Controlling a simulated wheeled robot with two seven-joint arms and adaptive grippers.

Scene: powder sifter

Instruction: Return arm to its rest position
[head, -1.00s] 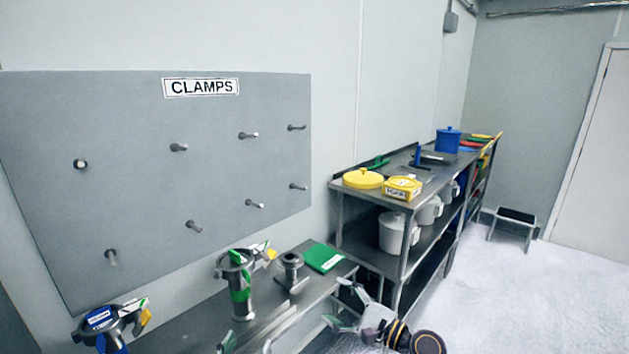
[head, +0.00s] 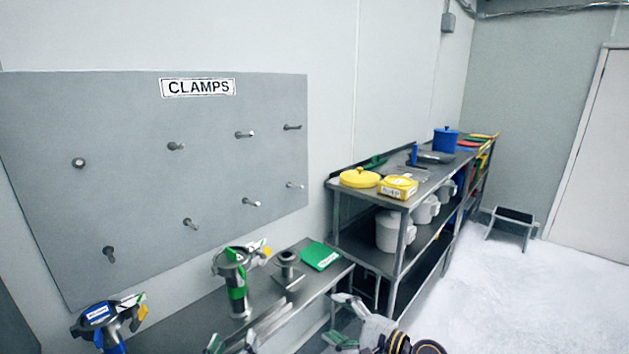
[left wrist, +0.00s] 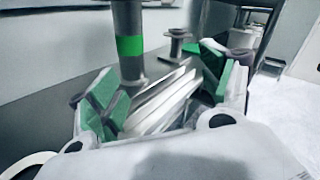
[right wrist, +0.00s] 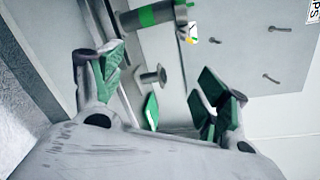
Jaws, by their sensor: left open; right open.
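My left gripper (head: 232,344) is open and empty at the bottom edge of the head view, in front of the bench. In the left wrist view its green pads (left wrist: 165,95) stand wide apart, with pale flat bars beyond them. My right gripper (head: 345,320) is open and empty off the bench's right end. In the right wrist view its green pads (right wrist: 160,85) are apart with nothing between them. A metal tube with a green band (head: 237,300) stands upright on the bench, a clamp at its top. Neither gripper is seen touching it.
A short flanged spool (head: 287,268) and a green pad (head: 320,256) lie on the bench (head: 185,335). A blue-labelled clamped piece (head: 104,320) stands at left. A pegboard marked CLAMPS (head: 130,200) has bare pegs.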

